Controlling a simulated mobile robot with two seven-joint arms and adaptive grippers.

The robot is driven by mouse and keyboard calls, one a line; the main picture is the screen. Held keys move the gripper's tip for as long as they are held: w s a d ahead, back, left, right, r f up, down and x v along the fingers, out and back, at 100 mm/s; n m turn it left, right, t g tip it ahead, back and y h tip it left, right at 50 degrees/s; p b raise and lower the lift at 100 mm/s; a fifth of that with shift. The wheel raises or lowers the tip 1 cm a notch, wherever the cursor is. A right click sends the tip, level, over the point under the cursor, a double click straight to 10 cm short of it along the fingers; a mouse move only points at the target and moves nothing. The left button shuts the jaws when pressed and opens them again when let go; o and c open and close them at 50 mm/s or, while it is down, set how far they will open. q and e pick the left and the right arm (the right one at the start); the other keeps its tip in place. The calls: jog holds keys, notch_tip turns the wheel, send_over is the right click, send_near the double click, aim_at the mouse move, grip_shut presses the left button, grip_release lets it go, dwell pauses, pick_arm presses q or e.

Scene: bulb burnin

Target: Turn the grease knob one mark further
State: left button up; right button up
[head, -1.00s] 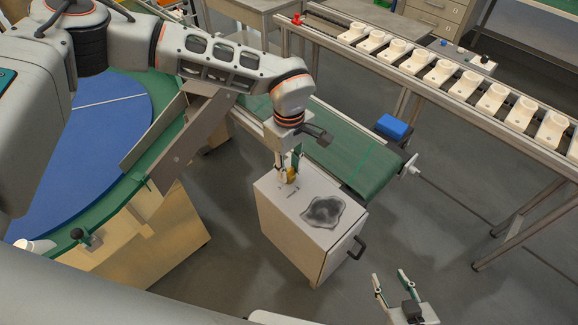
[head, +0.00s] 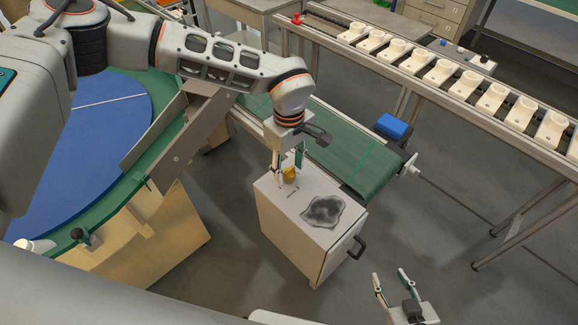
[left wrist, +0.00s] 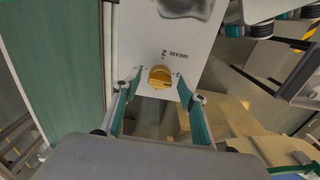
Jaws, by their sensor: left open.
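The yellow grease knob (head: 290,174) sits on top of the white cabinet (head: 275,199). In the left wrist view the knob (left wrist: 160,75) is below the printed word GREASE, with a 2 above it and a 3 to its right. I cannot tell which mark it points at. My left gripper (head: 290,167) is over the knob, open. In the left wrist view its fingers (left wrist: 160,82) stand on either side of the knob, with gaps visible. My right gripper (head: 391,279) is open and empty, low in the head view, away from the cabinet.
A dark grease stain (head: 324,211) lies on the cabinet top, and a black handle (head: 357,247) is on its side. A green conveyor (head: 350,157) runs behind the cabinet. A blue box (head: 391,127) stands beyond it.

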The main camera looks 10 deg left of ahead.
aim_at(289, 170)
pick_arm(q)
notch_tip(289, 170, up, 12)
dwell(0.5)
dwell(0.3)
